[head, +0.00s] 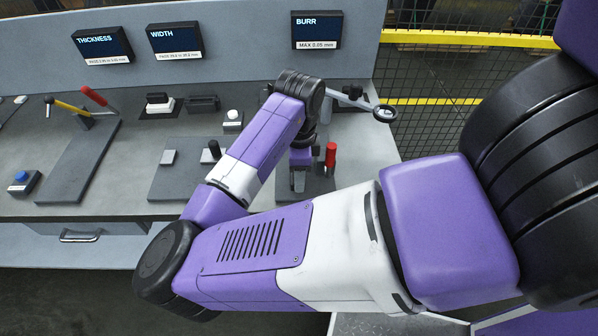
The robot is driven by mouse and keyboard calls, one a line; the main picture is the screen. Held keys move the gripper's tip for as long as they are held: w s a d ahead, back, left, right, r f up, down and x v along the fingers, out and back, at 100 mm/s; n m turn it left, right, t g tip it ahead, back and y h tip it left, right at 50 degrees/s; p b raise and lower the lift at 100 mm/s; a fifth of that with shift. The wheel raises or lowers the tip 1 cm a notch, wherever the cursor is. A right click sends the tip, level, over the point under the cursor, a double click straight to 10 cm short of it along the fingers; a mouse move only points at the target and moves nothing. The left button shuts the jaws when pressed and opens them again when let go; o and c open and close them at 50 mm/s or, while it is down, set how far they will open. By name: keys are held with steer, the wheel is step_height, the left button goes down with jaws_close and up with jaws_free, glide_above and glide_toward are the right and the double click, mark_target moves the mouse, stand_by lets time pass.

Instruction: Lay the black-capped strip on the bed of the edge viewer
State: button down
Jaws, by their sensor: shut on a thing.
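My gripper (298,180) points down at the edge viewer, under the purple wrist. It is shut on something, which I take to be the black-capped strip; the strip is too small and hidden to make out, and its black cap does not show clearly. The edge viewer stands below the BURR display, with a dark base (318,189), a red-handled lever (330,155) and a round magnifier (384,114) on an arm at the right. My gripper is over the left part of its base. My wrist and forearm hide much of the viewer, so I cannot tell whether the strip touches the bed.
Farther left is a gauge with a red lever (94,96) and a yellow bar. A blue button (22,176) is near the front edge. BURR (317,30) and WIDTH (175,40) displays hang behind.

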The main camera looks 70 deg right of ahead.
steer(key=shift+f, duration=0.4)
stand_by(0.3)
steer(key=c, duration=0.7)
jaws_free()
steer(key=shift+o, duration=0.2)
steer(key=shift+r+b, duration=0.45)
steer(key=shift+r, duration=3.45)
